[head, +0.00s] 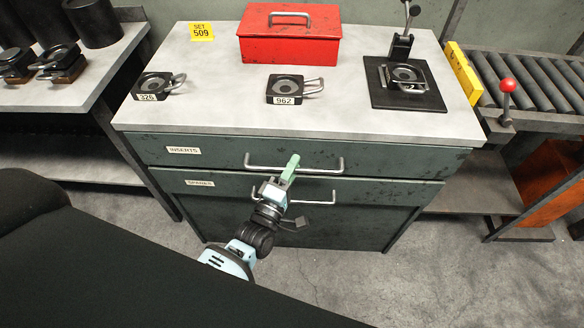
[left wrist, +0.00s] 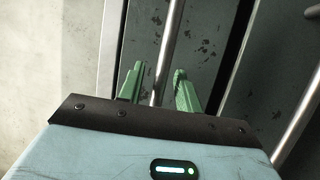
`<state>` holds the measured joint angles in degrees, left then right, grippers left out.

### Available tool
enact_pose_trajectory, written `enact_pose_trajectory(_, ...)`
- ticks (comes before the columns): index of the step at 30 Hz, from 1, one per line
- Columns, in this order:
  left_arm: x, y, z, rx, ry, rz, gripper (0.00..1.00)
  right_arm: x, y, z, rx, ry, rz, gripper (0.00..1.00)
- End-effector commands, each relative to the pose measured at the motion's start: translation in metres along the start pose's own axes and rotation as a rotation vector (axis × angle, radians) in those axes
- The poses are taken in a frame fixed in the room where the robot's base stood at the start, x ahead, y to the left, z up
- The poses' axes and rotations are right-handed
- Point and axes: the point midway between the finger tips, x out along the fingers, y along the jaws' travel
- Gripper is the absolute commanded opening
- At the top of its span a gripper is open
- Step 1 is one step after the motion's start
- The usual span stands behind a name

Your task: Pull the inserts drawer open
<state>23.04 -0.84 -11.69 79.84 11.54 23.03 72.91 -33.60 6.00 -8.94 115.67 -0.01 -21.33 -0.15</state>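The inserts drawer (head: 220,154) is the upper drawer of the dark green cabinet, with an INSERTS label at its left. It looks shut. Its metal bar handle (head: 262,168) runs across the front and also shows in the left wrist view (left wrist: 170,45). My left gripper (head: 291,165) is at the middle of this handle, its green fingers partly covering it. In the left wrist view my left gripper (left wrist: 160,84) is open, with the bar passing between its two fingers and gaps visible beside it. My right gripper is not in view.
The spares drawer (head: 225,188) is just below, with its own bar handle (head: 318,203) close under my gripper. A red toolbox (head: 290,45) and several metal inserts stand on the worktop. A roller conveyor (head: 530,80) is at the right. Floor is clear before the cabinet.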

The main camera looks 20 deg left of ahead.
Motion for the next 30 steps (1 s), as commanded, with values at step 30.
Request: enact_pose_trajectory(30, -0.0093, 0.0026, 0.0038, -0.001, 0.000, 0.000, 0.00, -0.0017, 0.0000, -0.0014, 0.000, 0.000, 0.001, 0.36)
